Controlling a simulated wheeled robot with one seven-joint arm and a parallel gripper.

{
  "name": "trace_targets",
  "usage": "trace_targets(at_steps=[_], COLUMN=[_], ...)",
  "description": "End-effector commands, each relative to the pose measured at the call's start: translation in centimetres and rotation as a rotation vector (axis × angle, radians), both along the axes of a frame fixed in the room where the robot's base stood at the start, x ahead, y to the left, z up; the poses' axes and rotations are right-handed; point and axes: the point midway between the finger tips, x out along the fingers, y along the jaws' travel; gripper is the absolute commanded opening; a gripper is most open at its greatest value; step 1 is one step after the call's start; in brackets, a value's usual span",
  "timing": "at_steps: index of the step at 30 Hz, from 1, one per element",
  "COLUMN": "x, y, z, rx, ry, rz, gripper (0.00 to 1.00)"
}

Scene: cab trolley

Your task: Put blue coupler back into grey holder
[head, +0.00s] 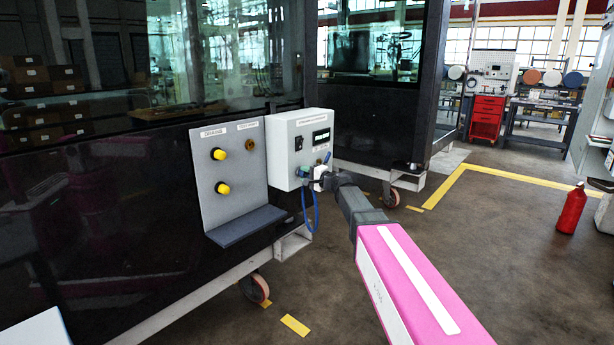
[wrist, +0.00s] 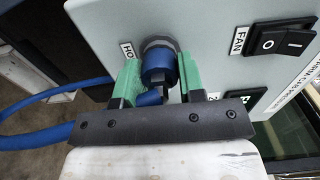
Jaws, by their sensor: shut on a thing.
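The blue coupler (wrist: 158,66) sits between the green fingers of my gripper (wrist: 160,82) in the wrist view, and the gripper is shut on it. A round grey fitting, which looks like the grey holder (wrist: 159,42), shows right behind the coupler on the face of the light grey box. The coupler covers most of its opening. They look lined up, but I cannot tell whether the coupler is inside it or just in front. In the head view my gripper (head: 318,176) is at the box's lower front, and the coupler is mostly hidden there.
A blue hose (head: 307,213) loops below the box (head: 300,150); it also shows at left in the wrist view (wrist: 35,108). A fan switch (wrist: 282,43) is right of the gripper. A grey panel with yellow knobs (head: 218,154) stands left.

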Motion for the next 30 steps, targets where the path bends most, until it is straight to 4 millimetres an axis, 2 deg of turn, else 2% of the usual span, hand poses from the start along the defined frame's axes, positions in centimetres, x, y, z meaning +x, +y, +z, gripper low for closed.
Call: trace_targets(at_steps=[2,3,5,17,30], x=[0.1,0.1,0.1,-0.4,-5.2], y=[0.1,0.1,0.1,-0.5,-6.5], z=[0.0,0.0,0.0,0.0,0.0], rx=[0.000,0.000,0.000,0.000,0.000], ry=[0.000,0.000,0.000,0.000,0.000], rz=[0.000,0.000,0.000,-0.001,-0.002], gripper=[0.00,0.46,0.65,0.66,0.66])
